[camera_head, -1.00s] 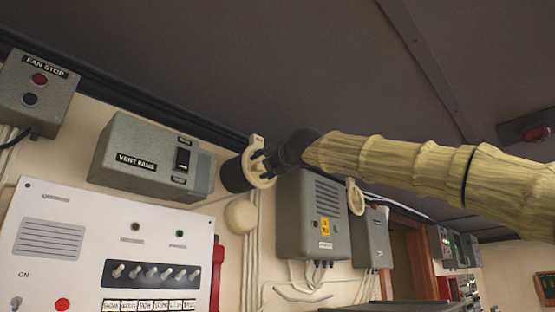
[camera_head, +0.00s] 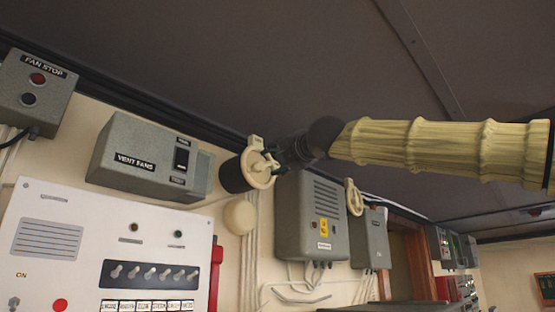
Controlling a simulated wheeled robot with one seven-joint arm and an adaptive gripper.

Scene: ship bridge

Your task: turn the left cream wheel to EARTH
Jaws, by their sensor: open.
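The left cream wheel (camera_head: 256,172) is mounted on a dark round body (camera_head: 233,177) high on the wall, beside the vent fans box. A small cream tag (camera_head: 256,142) stands above it; its lettering is too small to read. My gripper (camera_head: 273,163) is open at the right side of the wheel, with its dark fingertips overlapping the wheel's right edge. I cannot tell whether they touch it. A second cream wheel (camera_head: 354,197) is farther right.
The grey vent fans box (camera_head: 135,155) is to the left and a grey vented cabinet (camera_head: 308,220) is just below right of my gripper. A cream dome (camera_head: 240,217) sits under the wheel. The ceiling (camera_head: 250,60) is close above.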

